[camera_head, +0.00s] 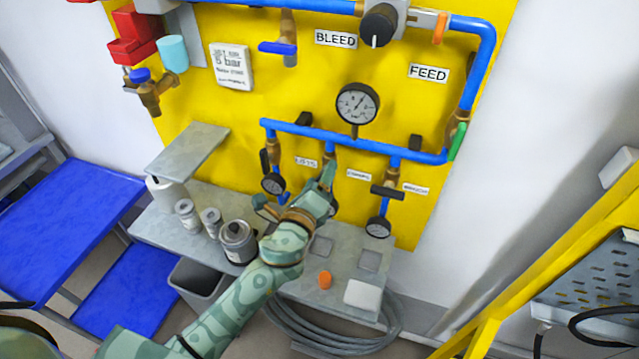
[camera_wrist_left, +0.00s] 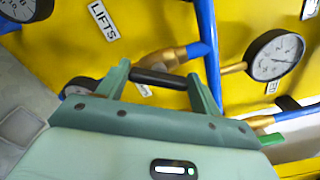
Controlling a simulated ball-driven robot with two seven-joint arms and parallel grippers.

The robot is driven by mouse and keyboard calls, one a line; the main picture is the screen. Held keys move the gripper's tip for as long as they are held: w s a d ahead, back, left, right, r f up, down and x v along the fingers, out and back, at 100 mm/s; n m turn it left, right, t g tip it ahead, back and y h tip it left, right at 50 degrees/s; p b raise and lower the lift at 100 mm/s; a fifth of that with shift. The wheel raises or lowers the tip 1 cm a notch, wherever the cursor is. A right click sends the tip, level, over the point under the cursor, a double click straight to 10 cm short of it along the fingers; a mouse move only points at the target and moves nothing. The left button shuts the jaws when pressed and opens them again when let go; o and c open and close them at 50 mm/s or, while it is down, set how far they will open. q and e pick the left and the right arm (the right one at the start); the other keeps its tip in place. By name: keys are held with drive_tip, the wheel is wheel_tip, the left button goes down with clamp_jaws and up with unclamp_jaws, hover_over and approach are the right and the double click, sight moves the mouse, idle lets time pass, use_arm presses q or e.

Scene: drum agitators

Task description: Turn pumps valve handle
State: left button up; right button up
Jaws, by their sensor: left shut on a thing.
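My left gripper (camera_head: 328,174) reaches from below to the middle branch valve under the blue pipe (camera_head: 370,145). In the left wrist view my left gripper (camera_wrist_left: 160,76) is shut on a black valve handle (camera_wrist_left: 158,77), with a finger at each end. The brass valve body (camera_wrist_left: 172,57) shows just behind the handle. In the head view the gripper hides this handle. A small white label (camera_head: 359,174), too small to read surely, is right of the branch. My right gripper is not in view.
A left branch with a small gauge (camera_head: 273,184) and a right branch with a black handle (camera_head: 387,192) flank the gripped valve. A larger gauge (camera_head: 357,103) is above. Cans (camera_head: 238,242) stand on the grey bench (camera_head: 160,232) below. A yellow frame (camera_head: 560,265) is at right.

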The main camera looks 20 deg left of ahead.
use_arm(q)
drive_tip(key=shift+f+n+b, duration=0.2)
drive_tip(key=shift+n+b, duration=0.4)
drive_tip(key=shift+n, duration=2.7)
drive_tip(key=o, duration=1)
drive_tip(key=s+b, duration=0.1)
drive_tip(key=s, duration=0.4)
drive_tip(key=s+b, duration=0.1)
drive_tip(key=s, duration=0.5)
drive_tip(key=s+b, duration=0.1)
drive_tip(key=s, duration=0.4)
drive_tip(key=shift+s+a, duration=0.2)
drive_tip(key=shift+a, duration=0.15)
